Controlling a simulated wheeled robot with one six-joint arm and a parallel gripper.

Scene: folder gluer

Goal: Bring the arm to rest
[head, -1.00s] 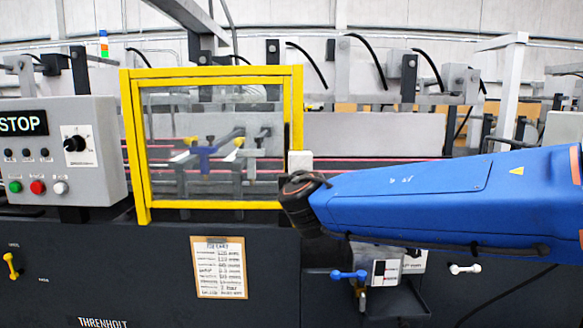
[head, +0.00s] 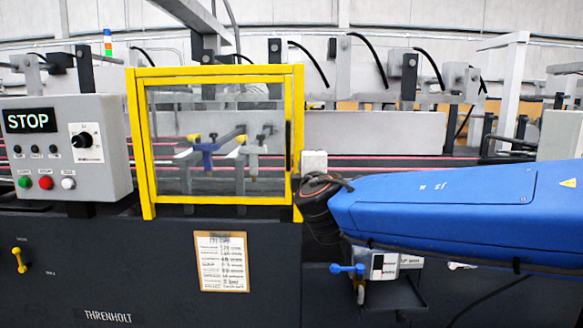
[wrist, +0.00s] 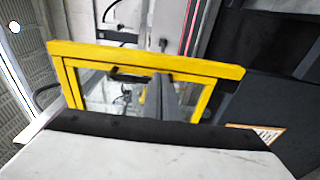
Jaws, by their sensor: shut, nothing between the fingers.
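My blue arm (head: 450,208) reaches in from the right in the head view, in front of the machine. Its black wrist end (head: 322,205) is beside the lower right corner of the yellow-framed guard (head: 140,150). My gripper is hidden in the head view. In the wrist view, the grey fingers of my gripper (wrist: 161,98) are together with nothing between them. They show in front of the yellow guard (wrist: 140,56); the gap to it cannot be told.
A grey control box (head: 105,165) with a STOP display (head: 29,120) is at the left. A paper card (head: 221,262) is on the dark machine front. A blue-handled lever (head: 347,269) and a small tray are below my arm. Dark machine rails run behind.

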